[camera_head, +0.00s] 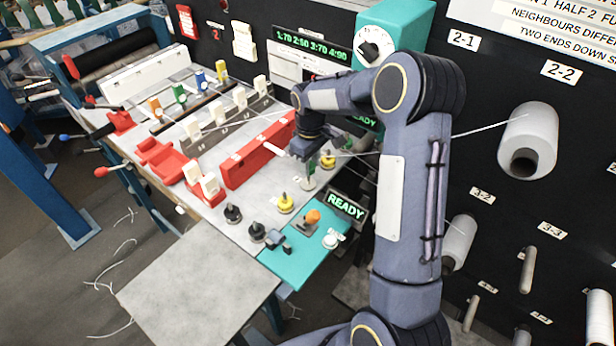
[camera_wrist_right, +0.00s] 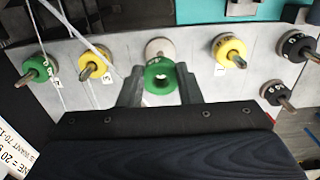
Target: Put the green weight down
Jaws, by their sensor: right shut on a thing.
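A pale round disc (camera_wrist_right: 158,47) on the grey strip shows just behind the held weight. I cannot tell whether the weight touches the strip. In the head view my right gripper (camera_head: 306,154) is over the right end of the bench, beside the red block (camera_head: 258,152). The held weight is small and partly hidden there. My left gripper is not in view.
In the right wrist view, yellow weights (camera_wrist_right: 92,66) (camera_wrist_right: 229,50), another green weight (camera_wrist_right: 38,68) and black weights (camera_wrist_right: 277,93) stand along the strip. White threads cross nearby. A bare grey table (camera_head: 195,295) is at the front.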

